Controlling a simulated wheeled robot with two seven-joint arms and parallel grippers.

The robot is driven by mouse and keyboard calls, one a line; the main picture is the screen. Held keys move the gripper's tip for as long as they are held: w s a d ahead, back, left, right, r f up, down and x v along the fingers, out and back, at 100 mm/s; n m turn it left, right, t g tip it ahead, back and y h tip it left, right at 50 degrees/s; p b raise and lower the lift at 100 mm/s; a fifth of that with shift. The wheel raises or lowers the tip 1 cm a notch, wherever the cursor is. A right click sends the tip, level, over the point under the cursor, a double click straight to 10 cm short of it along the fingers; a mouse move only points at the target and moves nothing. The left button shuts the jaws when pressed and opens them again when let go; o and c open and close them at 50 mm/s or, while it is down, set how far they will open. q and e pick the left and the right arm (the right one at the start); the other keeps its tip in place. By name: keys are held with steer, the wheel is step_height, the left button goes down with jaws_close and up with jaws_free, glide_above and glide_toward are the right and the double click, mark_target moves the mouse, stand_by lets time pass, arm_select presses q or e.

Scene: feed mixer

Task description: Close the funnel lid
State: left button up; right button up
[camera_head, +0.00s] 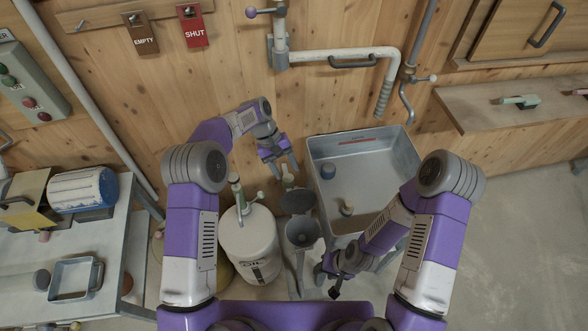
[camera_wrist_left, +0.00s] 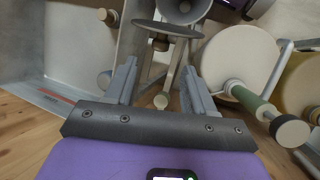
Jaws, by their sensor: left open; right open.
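The grey funnel (camera_head: 303,233) stands between the white drum and the grey tub, with its mouth uncovered. Its dark round lid (camera_head: 297,201) is open, tilted up on the wall side of the mouth. In the left wrist view the lid (camera_wrist_left: 167,29) shows nearly edge-on at the top, with a small knob below it and the funnel (camera_wrist_left: 182,10) behind. My left gripper (camera_head: 287,170) is open and empty, just on the wall side of the lid; its fingers (camera_wrist_left: 160,75) point toward the lid. My right gripper (camera_head: 334,282) is open, right of the funnel and nearer my body.
The grey tub (camera_head: 396,146) stands close on the right. The white drum (camera_head: 248,251) with its green-handled pump is close on the left. A bent white pipe (camera_head: 340,53) runs along the wooden wall above. A side table (camera_head: 100,248) holds a blue-white container and a metal tray.

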mark_target(295, 187)
arm_select(q)
steer(key=x, duration=0.7)
steer(key=shift+s+d+f+b, duration=0.1)
steer(key=shift+s+f+b, duration=0.1)
steer(key=shift+b, duration=0.15)
steer(key=shift+c, duration=0.5)
steer(key=shift+r, duration=0.1)
jaws_close()
